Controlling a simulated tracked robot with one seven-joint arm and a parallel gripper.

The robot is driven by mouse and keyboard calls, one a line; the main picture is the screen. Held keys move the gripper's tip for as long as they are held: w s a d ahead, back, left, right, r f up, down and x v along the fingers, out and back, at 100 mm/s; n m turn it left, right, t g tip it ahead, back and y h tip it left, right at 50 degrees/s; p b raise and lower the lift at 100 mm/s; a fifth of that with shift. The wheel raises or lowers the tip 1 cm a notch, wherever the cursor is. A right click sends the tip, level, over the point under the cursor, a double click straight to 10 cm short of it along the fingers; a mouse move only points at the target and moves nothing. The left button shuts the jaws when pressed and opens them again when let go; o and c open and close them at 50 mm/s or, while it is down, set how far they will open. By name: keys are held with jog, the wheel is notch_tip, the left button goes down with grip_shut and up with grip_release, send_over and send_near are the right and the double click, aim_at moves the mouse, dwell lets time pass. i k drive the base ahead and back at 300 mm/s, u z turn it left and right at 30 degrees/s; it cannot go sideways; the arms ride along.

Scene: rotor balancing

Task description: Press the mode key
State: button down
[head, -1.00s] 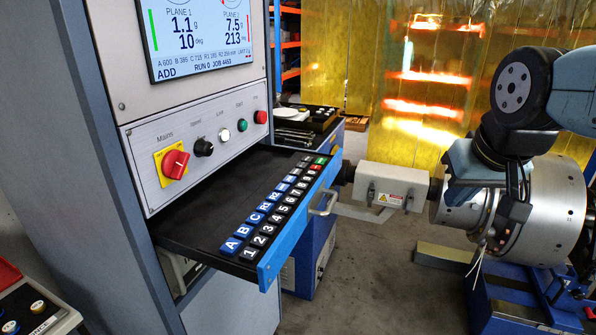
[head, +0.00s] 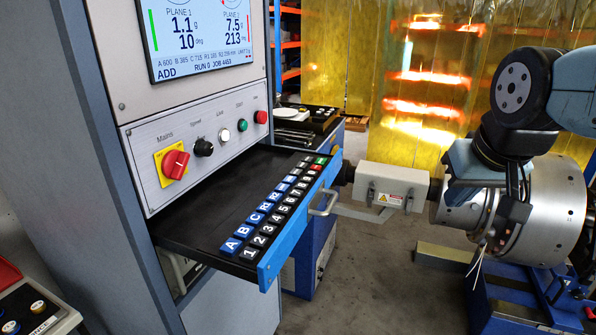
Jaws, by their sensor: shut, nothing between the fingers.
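The key panel (head: 211,252) is a dark pull-out drawer with a blue front edge, below the cabinet's controls. Blue keys A, B, C, R1, R2 and more form one row, with black number keys beside them. A green key (head: 321,161) and a red key (head: 316,168) sit at the far end. The mode key's label is too small to pick out. The screen (head: 201,35) reads ADD, RUN 0, JOB 4463. My gripper (head: 481,252) hangs at the right in front of the metal rotor, well apart from the keys. It is shut and empty.
The silver rotor (head: 556,210) stands on a blue machine behind my arm. A grey box on a shaft (head: 391,187) lies between it and the drawer. A drawer handle (head: 326,204) juts out. The red mains switch (head: 175,164) and buttons sit above the drawer.

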aim_at(296, 173)
jog(key=u, duration=0.05)
jog(key=k, duration=1)
jog(key=u, duration=0.5)
jog(key=i, duration=0.8)
jog(key=z, duration=0.05)
